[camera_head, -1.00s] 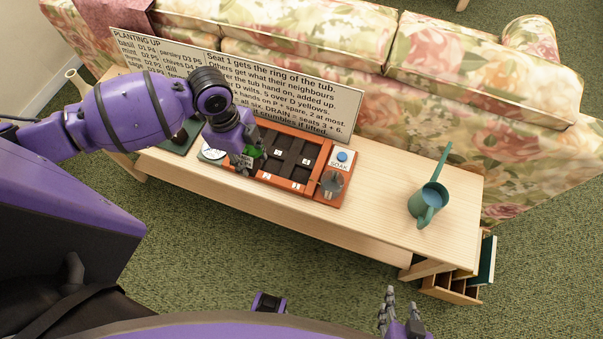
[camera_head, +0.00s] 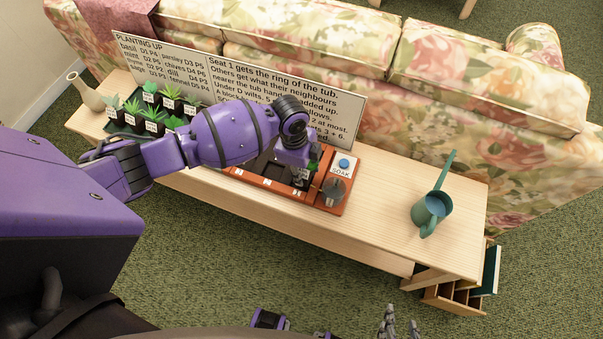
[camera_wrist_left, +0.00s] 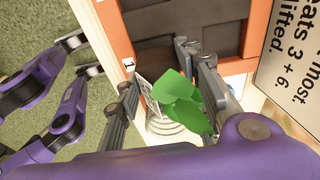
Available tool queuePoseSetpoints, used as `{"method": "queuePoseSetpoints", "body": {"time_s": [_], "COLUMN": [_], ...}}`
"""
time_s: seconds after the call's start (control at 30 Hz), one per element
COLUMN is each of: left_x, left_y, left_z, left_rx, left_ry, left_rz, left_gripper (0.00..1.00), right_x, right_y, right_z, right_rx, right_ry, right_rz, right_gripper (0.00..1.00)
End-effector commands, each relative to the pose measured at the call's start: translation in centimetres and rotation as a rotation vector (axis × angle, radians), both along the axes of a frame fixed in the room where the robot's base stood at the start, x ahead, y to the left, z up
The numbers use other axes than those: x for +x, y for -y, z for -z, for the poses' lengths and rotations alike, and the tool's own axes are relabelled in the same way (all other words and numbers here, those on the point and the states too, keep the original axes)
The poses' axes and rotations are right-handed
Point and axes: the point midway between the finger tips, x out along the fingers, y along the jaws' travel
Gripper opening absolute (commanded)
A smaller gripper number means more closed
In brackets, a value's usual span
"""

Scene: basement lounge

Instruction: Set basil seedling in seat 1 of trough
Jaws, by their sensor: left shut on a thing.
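My left gripper (camera_head: 297,178) is shut on a seedling with broad green leaves and a white label; it fills the middle of the left wrist view (camera_wrist_left: 178,100). The label is too angled to read. The gripper is over the front right part of the orange trough (camera_head: 247,178), near the tag marked 1 (camera_wrist_left: 128,65) and a brown seat (camera_wrist_left: 155,60). The seedling's pot is mostly hidden, so I cannot tell whether it touches the seat. A grey ringed tub (camera_head: 333,190) is at the trough's right end. My right gripper (camera_head: 401,322) is open and empty, low in the head view.
A dark tray of labelled seedlings (camera_head: 150,114) stands left, beside a beige vase (camera_head: 84,92). The planting sign (camera_head: 240,85) stands behind the trough. A blue SOAK button (camera_head: 344,163) and a green watering can (camera_head: 432,208) are to the right, with bare table (camera_head: 385,205) between.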

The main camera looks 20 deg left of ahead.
Motion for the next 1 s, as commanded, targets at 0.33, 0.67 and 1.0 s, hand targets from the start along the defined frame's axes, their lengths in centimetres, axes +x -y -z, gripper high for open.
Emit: {"method": "queuePoseSetpoints", "body": {"time_s": [0.33, 0.67, 1.0], "left_x": [-0.1, -0.2, -0.2], "left_y": [-0.2, -0.2, -0.2], "left_z": [2.3, 2.6, 2.4], "left_rx": [0.002, 0.002, 0.002], "left_ry": [-0.002, -0.003, -0.002], "left_rz": [-0.002, -0.001, -0.002], "left_gripper": [0.08, 0.54, 0.54], "right_x": [0.3, 0.2, 0.3], "right_y": [-0.1, -0.1, -0.1], "right_z": [0.2, 0.3, 0.2], "right_rx": [0.0, 0.0, 0.0], "right_ry": [0.003, 0.003, 0.005], "right_rz": [-0.002, -0.002, -0.002], "right_gripper": [0.4, 0.4, 0.4]}}
